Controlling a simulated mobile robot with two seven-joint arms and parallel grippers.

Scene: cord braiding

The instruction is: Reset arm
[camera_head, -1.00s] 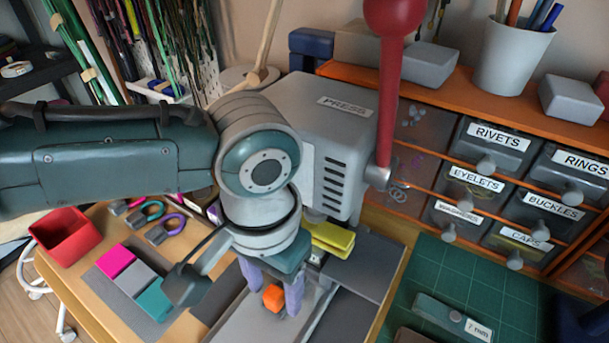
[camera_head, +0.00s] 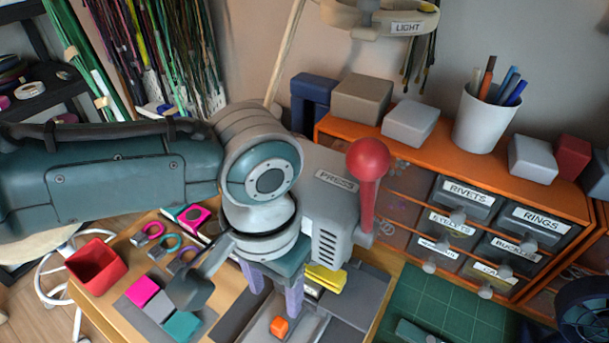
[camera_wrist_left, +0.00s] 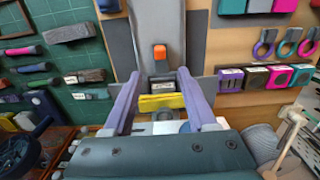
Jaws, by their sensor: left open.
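My left gripper (camera_head: 273,292) hangs in front of the press (camera_head: 325,205), its two purple fingers apart and nothing between them. A yellow piece (camera_wrist_left: 162,101) lies across the view between the fingers and also shows beside the press (camera_head: 326,280). The left arm (camera_head: 110,175) stretches in from the left. My right gripper cannot be made out.
The press has a red-knobbed lever (camera_head: 368,160) close to my wrist. Labelled drawers (camera_head: 470,200) stand right, with a pen cup (camera_head: 487,120) on top. A red bin (camera_head: 96,266) and coloured blocks (camera_head: 142,291) are at left. A green mat (camera_head: 440,305) lies front right.

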